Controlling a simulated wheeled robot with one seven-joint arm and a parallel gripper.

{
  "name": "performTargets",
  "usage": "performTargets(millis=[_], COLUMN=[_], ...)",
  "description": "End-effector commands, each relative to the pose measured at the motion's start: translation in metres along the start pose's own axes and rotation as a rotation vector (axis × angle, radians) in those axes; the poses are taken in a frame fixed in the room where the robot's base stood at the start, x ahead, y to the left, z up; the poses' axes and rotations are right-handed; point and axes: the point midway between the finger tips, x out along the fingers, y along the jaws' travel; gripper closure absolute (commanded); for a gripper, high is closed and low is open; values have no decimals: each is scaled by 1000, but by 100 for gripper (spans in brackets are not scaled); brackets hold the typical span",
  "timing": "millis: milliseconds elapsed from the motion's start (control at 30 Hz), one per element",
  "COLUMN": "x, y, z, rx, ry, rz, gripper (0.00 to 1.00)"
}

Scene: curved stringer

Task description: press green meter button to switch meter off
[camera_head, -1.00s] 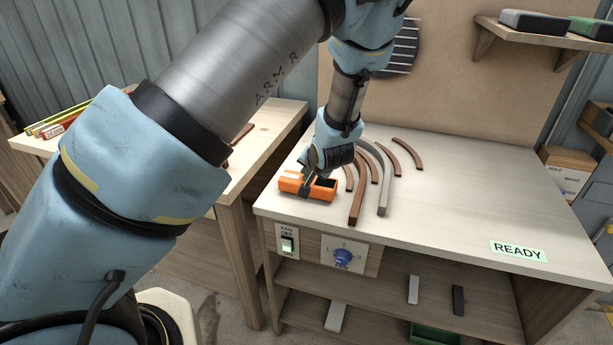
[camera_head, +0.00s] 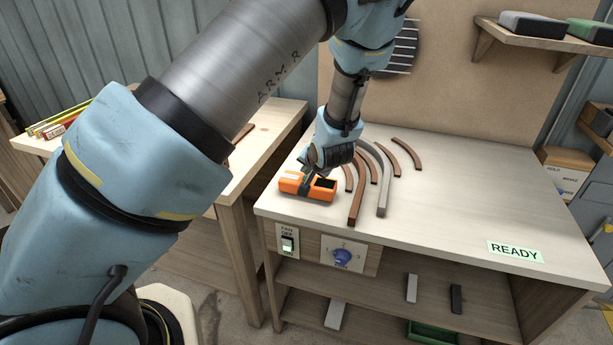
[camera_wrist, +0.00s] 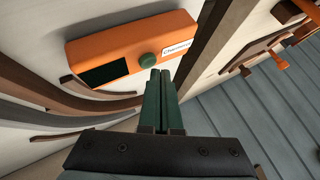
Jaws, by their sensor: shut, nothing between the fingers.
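The orange meter (camera_head: 301,189) lies on the left part of the workbench. In the wrist view the meter (camera_wrist: 178,34) shows a dark, blank-looking display (camera_wrist: 105,73), a white label and a round green button (camera_wrist: 148,60). My gripper (camera_wrist: 158,74) is shut and empty. Its green fingertips are just beside the button in the wrist view; I cannot tell whether they touch it. In the head view my gripper (camera_head: 311,172) is over the meter, and the button is hidden there.
Curved brown and grey strips (camera_head: 381,195) lie just right of the meter. The right of the benchtop (camera_head: 480,200) is clear except for a READY sign (camera_head: 514,251). A fan switch (camera_head: 288,243) and blue dial (camera_head: 342,256) are on the bench front.

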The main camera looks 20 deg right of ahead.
Motion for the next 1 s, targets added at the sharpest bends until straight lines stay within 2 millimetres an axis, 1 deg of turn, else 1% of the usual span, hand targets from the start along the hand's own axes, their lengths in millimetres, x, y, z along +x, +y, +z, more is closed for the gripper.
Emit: performTargets(millis=[700,800,1000], x=[-40,-43,-42], y=[-29,-31,-30], z=[-29,-31,-30], rx=[0,0,0], ry=[0,0,0], rz=[0,0,0], gripper=[100,100,100])
